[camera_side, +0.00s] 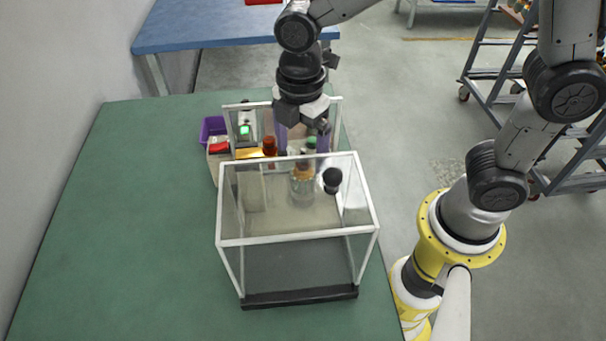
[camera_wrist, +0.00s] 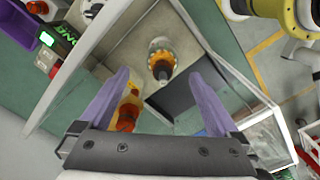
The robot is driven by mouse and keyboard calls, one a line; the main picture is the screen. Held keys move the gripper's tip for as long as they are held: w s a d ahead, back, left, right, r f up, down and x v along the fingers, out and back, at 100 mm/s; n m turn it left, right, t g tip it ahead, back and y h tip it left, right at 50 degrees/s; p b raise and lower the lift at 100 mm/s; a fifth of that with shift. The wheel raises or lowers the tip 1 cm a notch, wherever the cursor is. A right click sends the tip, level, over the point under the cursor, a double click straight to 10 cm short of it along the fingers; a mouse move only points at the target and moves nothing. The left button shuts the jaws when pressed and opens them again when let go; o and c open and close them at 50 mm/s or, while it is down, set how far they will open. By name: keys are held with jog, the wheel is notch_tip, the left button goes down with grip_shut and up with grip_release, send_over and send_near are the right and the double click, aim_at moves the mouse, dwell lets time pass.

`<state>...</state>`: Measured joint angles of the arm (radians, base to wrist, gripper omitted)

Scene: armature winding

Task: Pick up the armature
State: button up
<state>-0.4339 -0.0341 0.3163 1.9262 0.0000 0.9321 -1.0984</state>
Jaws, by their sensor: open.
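The armature, a rounded part with copper-orange windings and a dark shaft, shows in the wrist view (camera_wrist: 162,60) between and beyond my fingertips. In the side view a copper-orange part that looks like the armature (camera_side: 303,183) is seen through the clear panel of a white-framed case (camera_side: 298,240). My gripper (camera_side: 302,150) points down at the back of the case, its purple fingers apart. In the wrist view my gripper (camera_wrist: 160,70) is open with nothing clamped. The fingers' exact height above the armature cannot be told.
The case's white frame bars pass close to my fingers. Left of my gripper are a green-lit device (camera_side: 245,129), a purple bin (camera_side: 212,128) and an orange part (camera_side: 269,146) by a yellow block. A black knob (camera_side: 332,180) is at the case's right. The green table (camera_side: 120,220) is clear at left.

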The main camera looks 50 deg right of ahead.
notch_tip(320, 180, down, 4)
jog(key=shift+s+d+f, duration=0.1)
jog(key=shift+s+f, duration=0.05)
jog(key=shift+c, duration=0.2)
grip_shut()
dwell(0.4)
